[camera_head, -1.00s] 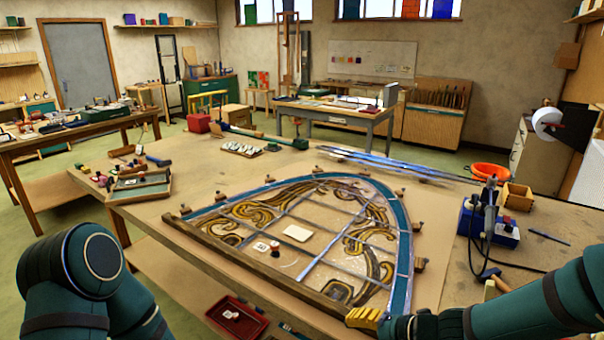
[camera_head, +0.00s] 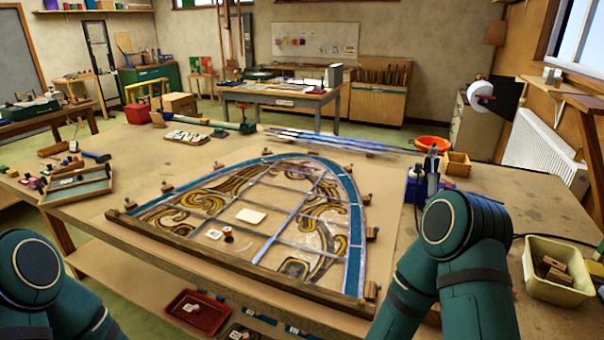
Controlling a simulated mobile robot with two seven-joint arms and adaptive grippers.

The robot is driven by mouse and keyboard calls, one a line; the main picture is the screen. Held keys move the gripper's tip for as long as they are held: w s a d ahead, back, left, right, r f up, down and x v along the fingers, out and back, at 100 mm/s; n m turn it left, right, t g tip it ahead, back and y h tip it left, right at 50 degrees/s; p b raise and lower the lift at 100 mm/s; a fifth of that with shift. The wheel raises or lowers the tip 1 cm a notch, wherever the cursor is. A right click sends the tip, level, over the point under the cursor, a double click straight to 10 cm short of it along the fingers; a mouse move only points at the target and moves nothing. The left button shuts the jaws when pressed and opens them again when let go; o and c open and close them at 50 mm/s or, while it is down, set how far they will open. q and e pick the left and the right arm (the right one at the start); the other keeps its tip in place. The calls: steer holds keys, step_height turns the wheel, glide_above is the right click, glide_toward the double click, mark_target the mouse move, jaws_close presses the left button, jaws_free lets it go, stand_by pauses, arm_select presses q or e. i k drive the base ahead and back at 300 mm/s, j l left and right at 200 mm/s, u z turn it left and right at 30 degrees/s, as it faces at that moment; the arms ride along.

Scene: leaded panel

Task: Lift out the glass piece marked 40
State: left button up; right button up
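The arched leaded panel (camera_head: 249,216) lies on the table, with a teal border and brown and gold scroll glass between lead lines. A blank cream card (camera_head: 251,215) lies near the middle. I cannot read any number, so I cannot tell which piece is marked 40. My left arm is at the lower left and my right arm at the lower right. Both grippers are out of view.
A wooden bar (camera_head: 230,262) runs along the panel's front edge. A red tray (camera_head: 181,324) sits below the table edge. A soldering station (camera_head: 424,187), a wooden box (camera_head: 457,164) and a cream bin (camera_head: 528,282) with wood blocks stand right.

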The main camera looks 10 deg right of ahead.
mark_target(244, 244)
steer(key=z, duration=1.3)
steer(key=u, duration=1.5)
steer(key=z, duration=0.4)
steer(key=j+z, duration=0.2)
steer(key=z, duration=0.2)
steer(key=i+j+z, duration=0.1)
steer(key=z, duration=0.35)
steer(key=j+z, duration=0.25)
steer(key=z, duration=0.15)
steer(key=j+z, duration=0.2)
steer(key=k+j+z, duration=0.2)
steer(key=j, duration=0.2)
steer(key=j+z, duration=0.2)
steer(key=j, duration=0.15)
